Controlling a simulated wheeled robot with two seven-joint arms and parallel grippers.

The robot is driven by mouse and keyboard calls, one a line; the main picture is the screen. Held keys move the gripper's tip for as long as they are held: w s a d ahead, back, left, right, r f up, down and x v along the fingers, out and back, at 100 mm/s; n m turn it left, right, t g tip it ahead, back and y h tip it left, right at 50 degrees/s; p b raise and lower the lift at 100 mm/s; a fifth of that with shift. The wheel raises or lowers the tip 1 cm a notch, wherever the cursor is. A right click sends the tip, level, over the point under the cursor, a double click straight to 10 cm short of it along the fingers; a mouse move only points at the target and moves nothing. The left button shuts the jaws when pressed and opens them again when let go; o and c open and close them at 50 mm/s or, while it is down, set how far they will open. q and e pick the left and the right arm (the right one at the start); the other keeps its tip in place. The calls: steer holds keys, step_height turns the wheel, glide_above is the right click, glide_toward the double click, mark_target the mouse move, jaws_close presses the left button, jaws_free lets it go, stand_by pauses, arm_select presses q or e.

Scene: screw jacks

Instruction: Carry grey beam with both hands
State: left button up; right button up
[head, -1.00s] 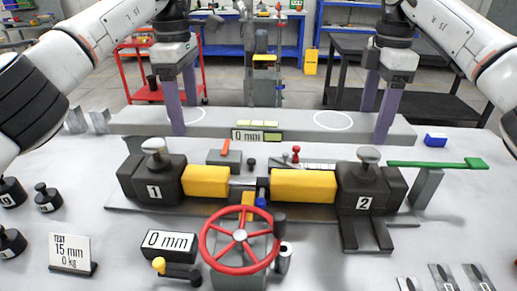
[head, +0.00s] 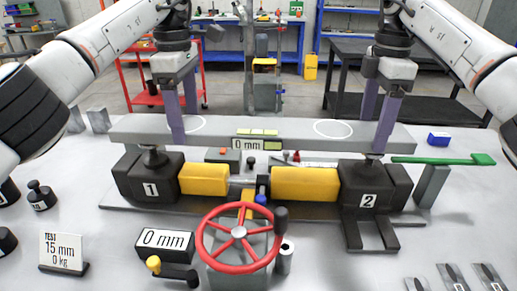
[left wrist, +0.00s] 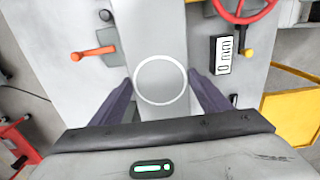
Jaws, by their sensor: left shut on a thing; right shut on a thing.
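The long grey beam (head: 285,128) lies level across the head view, with two white rings on top and a "0 mm" label on its front. My left gripper (head: 178,135) is shut on it near its left end. My right gripper (head: 383,140) is shut on it near its right end. In the left wrist view the beam (left wrist: 158,40) runs between the purple fingers of my left gripper (left wrist: 160,88). The beam is over the black jacks numbered 1 (head: 151,189) and 2 (head: 367,199) and hides their top pads. I cannot tell whether it touches them.
A red handwheel (head: 238,232) stands in front between yellow blocks (head: 304,184). A green lever (head: 440,160) is at the right and black weights (head: 39,196) are at the left. A "TEST 15 mm" sign (head: 63,249) stands front left.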

arm_select(q)
steer(key=shift+d+f+b, duration=0.1)
steer(key=shift+f+b, duration=0.4)
steer(key=shift+b, duration=0.1)
arm_select(e)
steer(key=shift+f, duration=0.55)
arm_select(q)
steer(key=o, duration=1.8)
steer(key=shift+f, duration=0.15)
arm_select(e)
steer(key=o, duration=1.8)
steer(key=shift+f, duration=0.15)
arm_select(q)
steer(key=shift+o, duration=1.4)
steer(key=shift+s, duration=0.15)
arm_select(e)
steer(key=shift+o, duration=1.4)
steer(key=shift+s, duration=0.2)
steer(key=shift+r, duration=0.2)
